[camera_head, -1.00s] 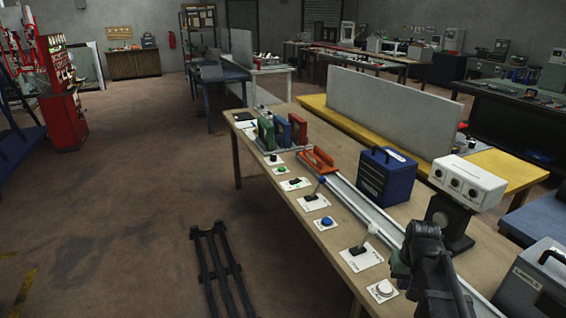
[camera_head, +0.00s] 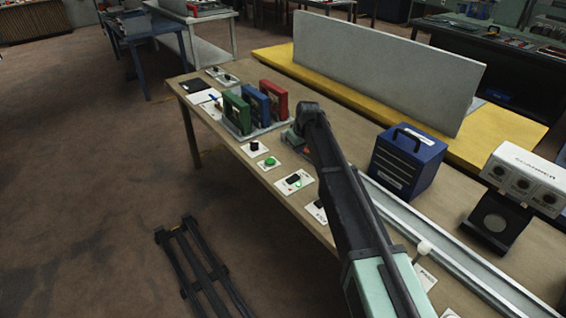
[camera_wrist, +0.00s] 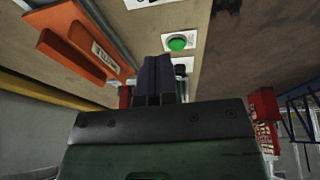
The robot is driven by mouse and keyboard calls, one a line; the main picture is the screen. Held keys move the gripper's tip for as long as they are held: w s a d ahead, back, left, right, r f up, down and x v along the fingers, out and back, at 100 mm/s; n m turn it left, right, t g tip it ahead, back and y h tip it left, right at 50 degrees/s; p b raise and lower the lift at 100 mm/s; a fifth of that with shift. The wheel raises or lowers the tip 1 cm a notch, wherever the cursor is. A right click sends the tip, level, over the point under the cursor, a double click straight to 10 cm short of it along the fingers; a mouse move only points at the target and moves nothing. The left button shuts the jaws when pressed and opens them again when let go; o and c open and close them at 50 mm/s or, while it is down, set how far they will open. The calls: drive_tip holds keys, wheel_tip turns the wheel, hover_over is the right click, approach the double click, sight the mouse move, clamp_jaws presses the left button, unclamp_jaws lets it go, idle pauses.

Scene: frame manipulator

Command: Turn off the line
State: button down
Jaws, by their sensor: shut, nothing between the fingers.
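Control plates run along the near edge of the wooden table. One bears a green button (camera_head: 270,161), one a black knob (camera_head: 254,147), and one a black switch (camera_head: 293,181) with small lights. The conveyor rail (camera_head: 450,245) runs along the table behind them. My gripper (camera_wrist: 158,60) is shut and empty. In the wrist view its fingertips are close beside the green button (camera_wrist: 177,43), apart from it as far as I can tell. A dark knob (camera_wrist: 181,70) shows just beyond the fingers. In the head view my arm hides the nearer plates and part of the rail.
Green (camera_head: 236,110), blue (camera_head: 256,103) and red (camera_head: 275,99) upright units stand at the table's far end. A blue box (camera_head: 408,163) and a white scanner (camera_head: 525,178) stand to the right. An orange part (camera_wrist: 75,40) lies left in the wrist view. Floor on the left is mostly clear.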

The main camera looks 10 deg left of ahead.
sight(295, 176)
drive_tip(key=b+x, duration=0.4)
drive_tip(key=d+b+x, duration=0.1)
drive_tip(key=b+x, duration=0.4)
drive_tip(key=s+b+x, duration=0.1)
drive_tip(key=b+x, duration=0.3)
drive_tip(key=shift+d+f+b, duration=0.35)
drive_tip(key=shift+f, duration=0.15)
drive_tip(key=shift+r, duration=0.1)
